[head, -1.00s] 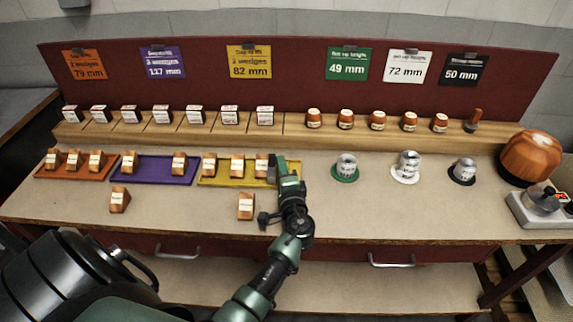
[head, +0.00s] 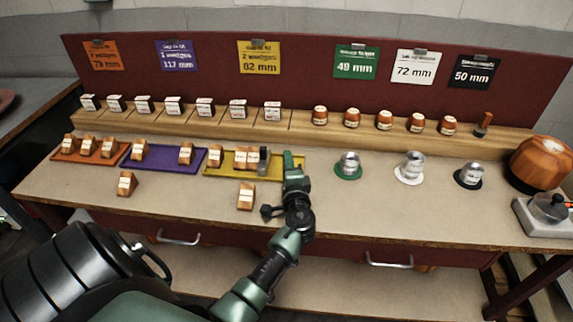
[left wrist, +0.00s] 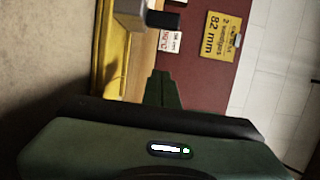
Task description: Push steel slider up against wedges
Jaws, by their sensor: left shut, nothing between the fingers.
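The steel slider (head: 264,160) is a small grey upright block on the yellow tray (head: 292,172). It stands close against the right side of two wooden wedges (head: 244,158) that sit together. Another wedge (head: 215,157) stands at the tray's left end, with a gap between. My left gripper (head: 288,160) is shut and empty over the tray's right end, just right of the slider with a small gap. In the left wrist view the slider (left wrist: 131,13) shows at the top edge, partly cut off, with a black knob, ahead of my fingers (left wrist: 162,88). My right gripper is out of view.
An orange tray (head: 62,158) and a purple tray (head: 160,164) with wedges lie to the left. Two loose wedges (head: 126,184) (head: 246,196) stand in front. Metal pieces on green, white and black discs (head: 348,164) stand to the right. A wooden ledge (head: 300,122) runs behind.

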